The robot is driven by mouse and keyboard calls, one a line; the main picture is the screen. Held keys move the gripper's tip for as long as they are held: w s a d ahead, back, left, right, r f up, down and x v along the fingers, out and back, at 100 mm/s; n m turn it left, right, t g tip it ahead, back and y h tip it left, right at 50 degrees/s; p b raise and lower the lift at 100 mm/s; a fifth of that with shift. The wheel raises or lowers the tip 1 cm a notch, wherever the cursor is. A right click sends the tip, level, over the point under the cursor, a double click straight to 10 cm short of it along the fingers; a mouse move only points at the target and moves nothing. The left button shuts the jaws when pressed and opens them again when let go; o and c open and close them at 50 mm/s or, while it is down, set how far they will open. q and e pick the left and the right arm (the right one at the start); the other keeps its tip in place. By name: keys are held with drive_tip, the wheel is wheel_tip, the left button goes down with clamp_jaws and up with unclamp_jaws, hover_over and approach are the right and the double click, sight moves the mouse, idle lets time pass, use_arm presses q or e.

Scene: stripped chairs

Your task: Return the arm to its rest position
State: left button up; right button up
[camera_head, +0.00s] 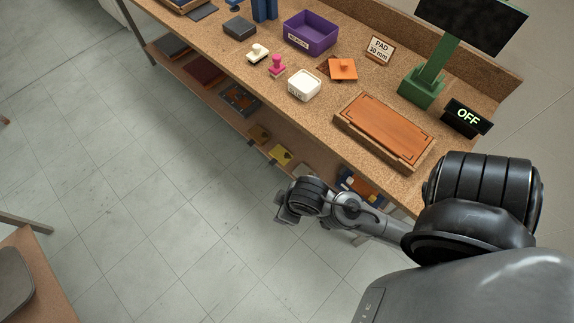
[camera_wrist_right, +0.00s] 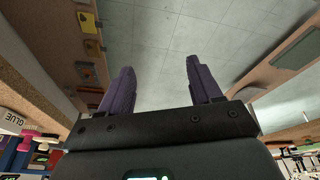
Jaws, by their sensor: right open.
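My right arm (camera_head: 375,223) comes in from the lower right in the head view and reaches left over the floor, in front of the bench's near edge. Its gripper (camera_head: 284,212) is at the arm's far end, small and dark, partly hidden behind the wrist. In the right wrist view the two dark fingers of the right gripper (camera_wrist_right: 160,68) stand wide apart. Nothing is between them except a view of the tiled floor. My left gripper is in neither view.
The wooden bench (camera_head: 345,150) carries a purple bin (camera_head: 310,33), a white box (camera_head: 304,85), an orange-topped wooden block (camera_head: 387,130), a green stand (camera_head: 424,88) and an OFF display (camera_head: 467,117). A lower shelf (camera_head: 222,80) holds several small items. The floor (camera_head: 170,210) left of the arm is clear.

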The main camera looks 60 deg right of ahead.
drive_tip(key=shift+s+a+r, duration=0.35)
drive_tip(key=shift+s+a, duration=0.05)
drive_tip(key=shift+s, duration=0.05)
wheel_tip(320, 180, up, 33)
drive_tip(key=p, duration=3.2)
drive_tip(key=shift+f+p, duration=0.15)
drive_tip(key=shift+p, duration=0.2)
drive_tip(key=shift+f, duration=0.15)
